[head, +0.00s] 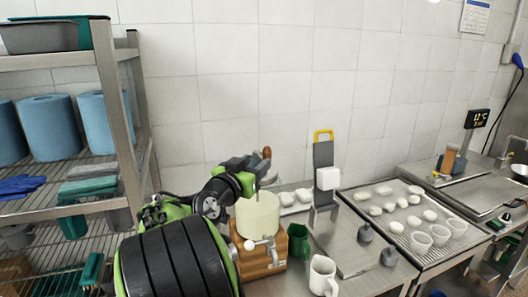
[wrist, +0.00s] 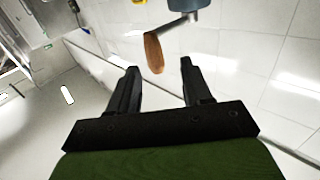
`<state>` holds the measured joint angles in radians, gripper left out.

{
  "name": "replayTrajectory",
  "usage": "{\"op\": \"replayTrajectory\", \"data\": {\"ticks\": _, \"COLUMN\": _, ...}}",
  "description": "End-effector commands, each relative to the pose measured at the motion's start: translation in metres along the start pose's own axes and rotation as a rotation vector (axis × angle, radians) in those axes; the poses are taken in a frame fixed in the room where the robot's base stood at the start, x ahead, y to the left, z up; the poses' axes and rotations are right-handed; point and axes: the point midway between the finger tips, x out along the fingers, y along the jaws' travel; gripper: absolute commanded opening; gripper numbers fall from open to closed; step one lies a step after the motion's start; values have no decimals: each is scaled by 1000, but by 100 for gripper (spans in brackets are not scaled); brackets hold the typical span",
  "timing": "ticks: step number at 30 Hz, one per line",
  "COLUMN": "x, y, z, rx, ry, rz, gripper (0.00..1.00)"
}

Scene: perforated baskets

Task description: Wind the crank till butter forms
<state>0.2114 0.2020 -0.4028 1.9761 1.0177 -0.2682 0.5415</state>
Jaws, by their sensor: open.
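The churn has a pale cream-coloured jar (head: 258,214) on a wooden base (head: 262,258), on the steel counter. Its brown crank handle (head: 266,153) stands upright above the jar. In the wrist view the wooden handle (wrist: 154,54) hangs from a metal crank arm (wrist: 178,27). My gripper (head: 256,168) is beside the handle, above the jar. In the wrist view its open fingers (wrist: 160,68) lie on either side of the handle's line, with the handle's end at about the fingertips. I cannot tell whether a finger touches it. The jar's inside is not clear.
A white mug (head: 323,276) and a green cup (head: 299,240) stand right of the churn. A grey stand with a yellow top (head: 324,160) is behind. A perforated tray (head: 400,215) holds several white pieces and cups. A steel shelf (head: 118,120) rises at left.

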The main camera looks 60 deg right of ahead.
Motion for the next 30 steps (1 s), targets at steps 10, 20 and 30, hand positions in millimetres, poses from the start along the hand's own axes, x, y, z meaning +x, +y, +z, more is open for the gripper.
{"op": "replayTrajectory", "data": {"ticks": 10, "x": 62, "y": 0, "z": -1, "rx": -1, "ry": -1, "rz": 0, "gripper": 49}}
{"op": "replayTrajectory", "data": {"ticks": 20, "x": 65, "y": -1, "z": 0, "rx": -1, "ry": -2, "rz": -3, "gripper": 41}}
{"op": "replayTrajectory", "data": {"ticks": 30, "x": 64, "y": -1, "z": 1, "rx": -1, "ry": -3, "rz": -3, "gripper": 0}}
